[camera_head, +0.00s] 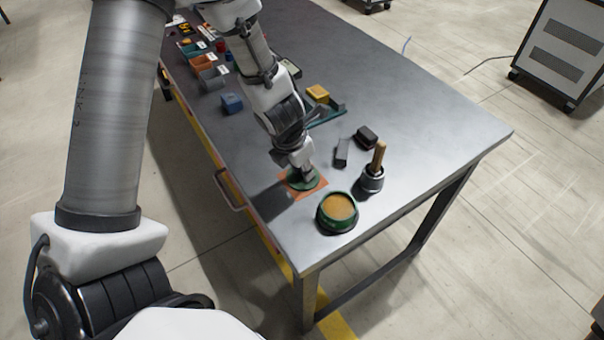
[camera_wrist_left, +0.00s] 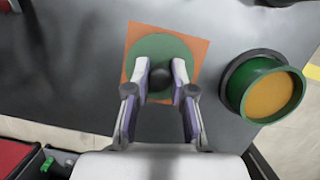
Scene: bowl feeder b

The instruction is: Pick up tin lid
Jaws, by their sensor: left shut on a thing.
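The tin lid is a round green disc with a dark knob, and it lies on an orange square mat (camera_head: 290,191). In the head view the lid (camera_head: 295,185) is partly covered by my left gripper (camera_head: 306,179). In the left wrist view the lid (camera_wrist_left: 150,47) sits on the mat (camera_wrist_left: 134,36), with my left gripper (camera_wrist_left: 160,74) over it and its fingers on either side of the dark knob (camera_wrist_left: 160,80), shut on it. The green tin (camera_head: 336,213) with a tan-orange top surface stands beside the mat, and it also shows in the left wrist view (camera_wrist_left: 264,92). My right gripper is not in view.
A dark metal pot with a wooden-handled tool (camera_head: 371,181) stands beyond the tin. A grey block (camera_head: 342,152) and a black block (camera_head: 366,137) lie nearby. A blue box (camera_head: 232,103) and several coloured bins (camera_head: 203,64) stand farther up the table. The right side of the table is clear.

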